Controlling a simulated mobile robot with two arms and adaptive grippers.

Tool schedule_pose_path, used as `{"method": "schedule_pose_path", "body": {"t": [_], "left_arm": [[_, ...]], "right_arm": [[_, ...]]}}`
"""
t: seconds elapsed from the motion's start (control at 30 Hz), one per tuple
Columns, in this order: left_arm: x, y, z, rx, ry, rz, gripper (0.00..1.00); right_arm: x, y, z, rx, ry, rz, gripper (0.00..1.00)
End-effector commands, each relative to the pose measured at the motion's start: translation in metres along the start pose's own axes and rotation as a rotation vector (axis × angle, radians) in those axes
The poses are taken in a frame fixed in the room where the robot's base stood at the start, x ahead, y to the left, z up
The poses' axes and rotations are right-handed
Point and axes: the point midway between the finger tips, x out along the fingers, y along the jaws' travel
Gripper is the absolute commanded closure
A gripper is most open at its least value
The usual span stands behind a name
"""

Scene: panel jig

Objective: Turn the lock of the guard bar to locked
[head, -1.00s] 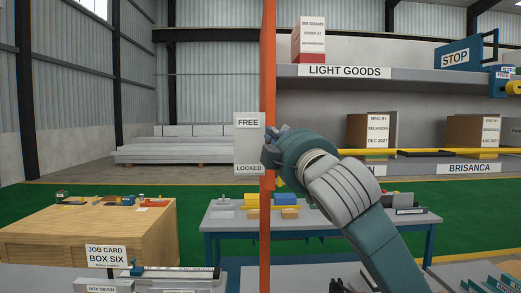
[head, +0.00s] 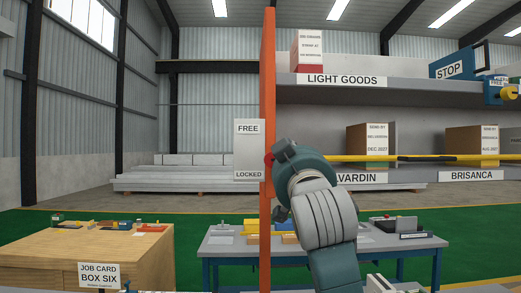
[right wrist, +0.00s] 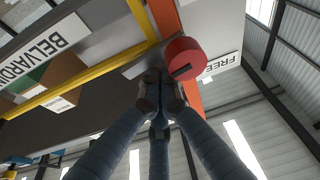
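The lock plate (head: 249,150), marked FREE at the top and LOCKED at the bottom, is fixed beside an orange post (head: 267,70) in the head view. A red round lock knob (right wrist: 187,58) with a dark mark on its face shows in the right wrist view, and a sliver of it (head: 268,158) shows in the head view. The yellow guard bar (head: 380,158) runs level to the right. My right gripper (right wrist: 162,92) has its fingertips close together, empty, just short of the knob; contact cannot be told. My left gripper is out of view.
A grey shelf (head: 430,92) with boxes stands behind the bar at the right. A blue-legged table (head: 225,250) and a wooden bench (head: 50,245) stand lower down. The space left of the plate is open.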

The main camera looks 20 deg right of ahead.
Motion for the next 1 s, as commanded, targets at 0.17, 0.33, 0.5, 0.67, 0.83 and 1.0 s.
{"method": "schedule_pose_path", "body": {"t": [0.17,0.33,0.5,0.67,0.83,1.0], "left_arm": [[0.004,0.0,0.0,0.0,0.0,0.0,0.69],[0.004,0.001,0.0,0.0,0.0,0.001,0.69],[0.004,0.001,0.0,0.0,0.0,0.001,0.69],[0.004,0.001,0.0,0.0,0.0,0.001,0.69],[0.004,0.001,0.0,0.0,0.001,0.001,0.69],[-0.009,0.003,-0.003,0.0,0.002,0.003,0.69]], "right_arm": [[-0.001,0.002,0.002,-0.002,0.0,0.0,1.0],[-0.001,0.002,0.003,-0.003,0.0,-0.001,1.0],[-0.001,0.002,0.003,-0.003,0.001,-0.001,1.0],[-0.001,0.002,0.003,-0.004,0.001,-0.001,1.0],[-0.001,0.002,0.002,-0.004,0.001,-0.001,1.0],[0.009,0.005,-0.008,-0.004,-0.001,-0.001,1.0]]}}
